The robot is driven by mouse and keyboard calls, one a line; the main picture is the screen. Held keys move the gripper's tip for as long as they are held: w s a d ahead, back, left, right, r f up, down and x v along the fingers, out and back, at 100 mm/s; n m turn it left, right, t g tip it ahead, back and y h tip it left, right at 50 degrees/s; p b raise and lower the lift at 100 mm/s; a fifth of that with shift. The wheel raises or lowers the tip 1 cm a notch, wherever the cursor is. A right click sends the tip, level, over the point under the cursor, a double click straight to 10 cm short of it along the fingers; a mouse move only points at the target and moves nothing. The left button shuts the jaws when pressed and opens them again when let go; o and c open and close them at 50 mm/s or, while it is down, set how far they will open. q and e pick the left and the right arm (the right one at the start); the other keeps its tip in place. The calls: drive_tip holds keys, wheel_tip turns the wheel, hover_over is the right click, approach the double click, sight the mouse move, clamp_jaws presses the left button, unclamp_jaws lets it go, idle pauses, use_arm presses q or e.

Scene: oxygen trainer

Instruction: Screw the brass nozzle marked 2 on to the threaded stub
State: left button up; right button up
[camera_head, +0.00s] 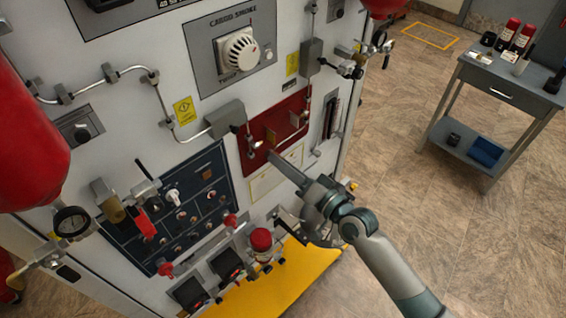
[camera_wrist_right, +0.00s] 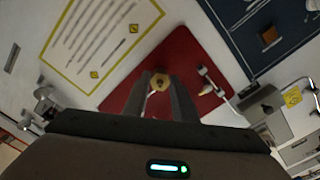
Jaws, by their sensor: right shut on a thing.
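My right gripper (camera_head: 272,157) reaches in from the lower right to the red panel (camera_head: 247,166) on the white cabinet. In the right wrist view its fingers (camera_wrist_right: 160,90) are shut on a small brass nozzle (camera_wrist_right: 159,81), whose hex end shows between the tips, in front of the red panel (camera_wrist_right: 187,50). I cannot read a number on it. A small brass piece (camera_head: 270,136) shows just above the fingertips in the head view; I cannot tell if it is the held nozzle. No bare threaded stub can be made out. My left gripper is not in view.
A silver pipe fitting (camera_wrist_right: 208,80) stands close beside the fingers. A cream placard (camera_head: 276,174) lies below the red panel. A blue switch panel (camera_head: 190,205) is to the left. A grey table (camera_head: 520,85) with bottles stands far right, with open floor before it.

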drive_tip(key=shift+m+p, duration=0.6)
drive_tip(key=shift+m, duration=1.1)
drive_tip(key=m+p, duration=0.1)
drive_tip(key=m, duration=0.2)
drive_tip(key=shift+m, duration=0.4)
drive_tip(key=m+p, duration=0.1)
drive_tip(key=m, duration=0.2)
